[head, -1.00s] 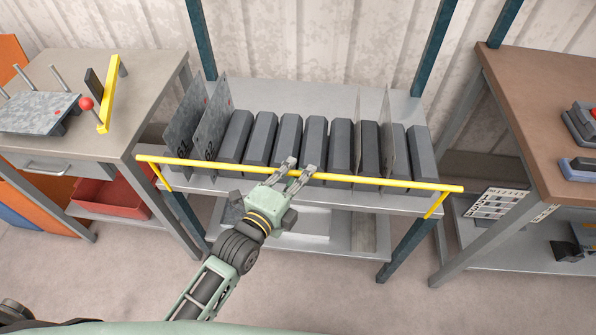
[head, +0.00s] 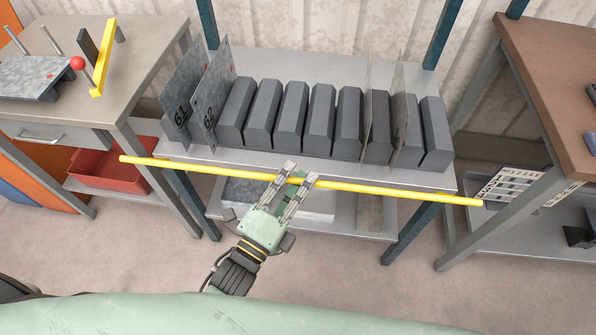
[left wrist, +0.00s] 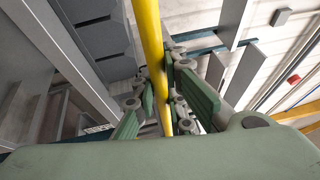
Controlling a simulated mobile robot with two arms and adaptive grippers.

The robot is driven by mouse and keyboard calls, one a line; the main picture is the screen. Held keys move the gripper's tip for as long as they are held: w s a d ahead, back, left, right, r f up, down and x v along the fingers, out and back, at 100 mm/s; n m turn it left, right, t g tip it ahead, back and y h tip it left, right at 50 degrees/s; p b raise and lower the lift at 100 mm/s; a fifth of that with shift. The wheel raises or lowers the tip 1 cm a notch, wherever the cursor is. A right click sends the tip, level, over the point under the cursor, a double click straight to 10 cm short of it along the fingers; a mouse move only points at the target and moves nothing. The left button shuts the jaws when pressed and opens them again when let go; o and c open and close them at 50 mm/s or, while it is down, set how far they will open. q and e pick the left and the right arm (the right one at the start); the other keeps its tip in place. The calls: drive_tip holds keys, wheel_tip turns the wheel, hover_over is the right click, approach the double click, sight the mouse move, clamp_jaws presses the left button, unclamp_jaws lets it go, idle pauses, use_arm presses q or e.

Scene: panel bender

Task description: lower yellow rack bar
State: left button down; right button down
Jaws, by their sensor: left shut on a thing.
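The yellow rack bar (head: 400,191) runs across the front of the rack, just below the edge of its upper shelf (head: 330,165) in the head view. My left gripper (head: 297,178) is shut on the bar near its middle. In the left wrist view the bar (left wrist: 151,50) passes between the green finger pads of the gripper (left wrist: 165,105). The bar's side arms do not show in the head view now. My right gripper is not in view.
Grey divider blocks (head: 291,112) and several thin metal sheets (head: 213,95) stand on the upper shelf. A grey bench (head: 140,75) with a red bin (head: 108,170) below stands left. A brown-topped table (head: 545,75) stands right.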

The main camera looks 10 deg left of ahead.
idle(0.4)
use_arm(q)
drive_tip(key=c, duration=1.8)
unclamp_jaws()
drive_tip(key=shift+o, duration=0.2)
drive_tip(key=shift+s, duration=0.1)
